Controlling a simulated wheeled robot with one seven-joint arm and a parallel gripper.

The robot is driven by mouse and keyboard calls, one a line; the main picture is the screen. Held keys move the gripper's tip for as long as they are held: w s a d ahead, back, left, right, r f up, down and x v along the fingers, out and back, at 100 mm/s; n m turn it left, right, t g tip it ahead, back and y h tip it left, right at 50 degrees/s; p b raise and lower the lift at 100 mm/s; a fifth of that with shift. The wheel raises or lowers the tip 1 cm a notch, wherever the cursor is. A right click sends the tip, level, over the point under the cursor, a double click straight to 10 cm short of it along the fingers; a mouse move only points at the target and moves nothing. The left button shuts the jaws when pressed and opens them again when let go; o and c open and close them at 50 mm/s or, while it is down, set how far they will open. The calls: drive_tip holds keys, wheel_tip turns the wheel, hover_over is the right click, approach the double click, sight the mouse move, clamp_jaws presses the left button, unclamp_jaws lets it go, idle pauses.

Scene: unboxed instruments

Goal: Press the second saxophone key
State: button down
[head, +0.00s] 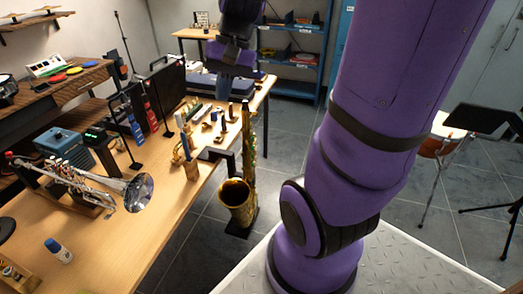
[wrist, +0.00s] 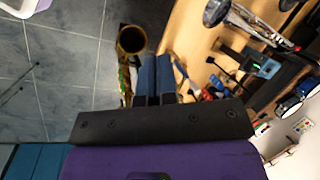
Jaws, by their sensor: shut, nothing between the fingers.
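The brass saxophone (head: 237,190) stands upright on a dark base on the floor beside the long wooden table, its bell facing up. In the wrist view the saxophone (wrist: 131,40) shows its round bell and part of its body at upper left, just left of my fingers. My gripper (wrist: 156,62) has its two blue fingers together with nothing between them, apart from the saxophone. In the head view the end of my arm shows at top centre, beyond the saxophone and above the table's far part. The separate saxophone keys are too small to tell apart.
The wooden table (head: 110,248) holds a trumpet (head: 110,185), a blue box (head: 58,142), a black case (head: 163,90) and several small upright pieces near the saxophone. A blue shelf (head: 291,55) stands at the back. Tiled floor is open right of the saxophone.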

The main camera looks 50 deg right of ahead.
drive_tip(key=w+d+f+m+t+y, duration=0.2)
drive_tip(key=w+d+f+m+y, duration=0.15)
drive_tip(key=d+f+m, duration=0.4)
drive_tip(key=w+d+f+m+t+y, duration=0.3)
drive_tip(key=d+f+m+y, duration=0.15)
drive_tip(key=d+f, duration=0.55)
drive_tip(key=s+d+f+m+t, duration=0.3)
drive_tip(key=d+f+m+t, duration=0.3)
drive_tip(key=d+f, duration=0.3)
drive_tip(key=m+t+h, duration=0.5)
drive_tip(key=m, duration=0.2)
approach(255, 148)
drive_tip(key=v, duration=0.6)
drive_tip(key=shift+d+f, duration=0.45)
drive_tip(key=shift+f, duration=0.05)
drive_tip(key=shift+s, duration=0.1)
drive_tip(key=x, duration=1.4)
drive_tip(key=shift+r, duration=0.1)
